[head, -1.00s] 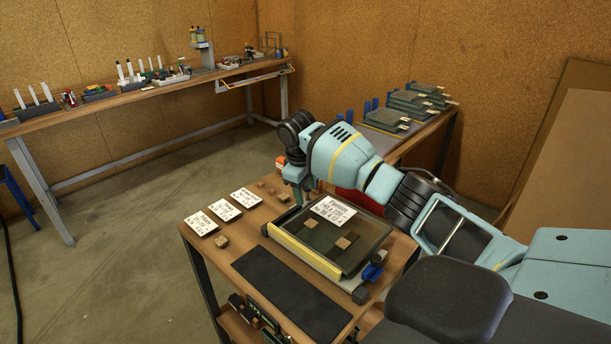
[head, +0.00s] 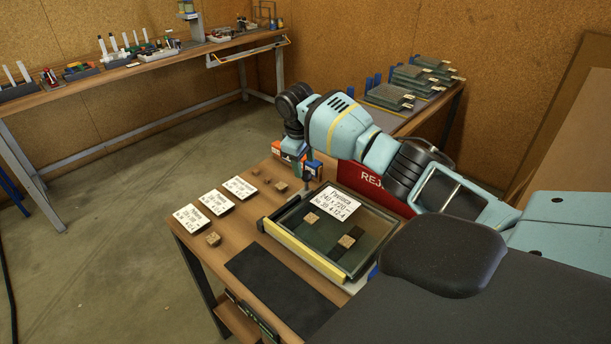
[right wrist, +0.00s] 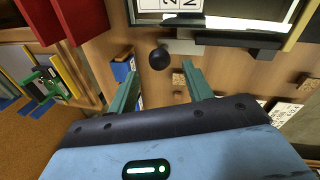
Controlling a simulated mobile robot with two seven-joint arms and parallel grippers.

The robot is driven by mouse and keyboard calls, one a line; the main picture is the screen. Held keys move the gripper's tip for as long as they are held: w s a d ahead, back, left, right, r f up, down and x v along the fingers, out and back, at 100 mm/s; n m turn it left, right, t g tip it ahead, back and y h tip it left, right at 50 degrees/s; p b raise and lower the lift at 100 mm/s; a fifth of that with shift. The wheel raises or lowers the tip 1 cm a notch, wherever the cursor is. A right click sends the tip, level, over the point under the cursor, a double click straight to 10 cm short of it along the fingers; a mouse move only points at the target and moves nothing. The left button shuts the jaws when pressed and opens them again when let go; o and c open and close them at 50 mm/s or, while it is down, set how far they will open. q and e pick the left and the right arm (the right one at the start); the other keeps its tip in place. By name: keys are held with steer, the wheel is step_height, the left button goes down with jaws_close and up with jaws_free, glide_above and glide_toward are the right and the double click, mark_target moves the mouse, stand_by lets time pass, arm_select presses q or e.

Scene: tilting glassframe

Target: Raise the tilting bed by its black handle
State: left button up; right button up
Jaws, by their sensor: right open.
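The tilting bed (head: 300,255) is a shallow frame with a yellow front bar, lying on the wooden table. A white label card and small wooden blocks rest on its dark surface. My right gripper (head: 308,172) is at the bed's back left corner. In the right wrist view the black handle's round knob (right wrist: 159,58) is just beyond the open green fingertips (right wrist: 162,70), roughly centred between them and apparently apart from them. The bed's edge shows at the top of that view. In the head view the handle is hard to make out near the fingers. My left gripper is out of view.
White label cards (head: 217,202) and small blocks lie left of the bed, with a black mat (head: 280,292) in front. A red bin (head: 365,180) stands behind the bed, close under my right arm. A long workbench (head: 130,80) stands farther back.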

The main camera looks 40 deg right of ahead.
mark_target(306, 172)
steer(key=f, duration=0.4)
steer(key=d+f, duration=0.1)
steer(key=f, duration=0.1)
steer(key=shift+w+b, duration=0.2)
steer(key=shift+b, duration=0.15)
steer(key=shift+r, duration=0.1)
jaws_close()
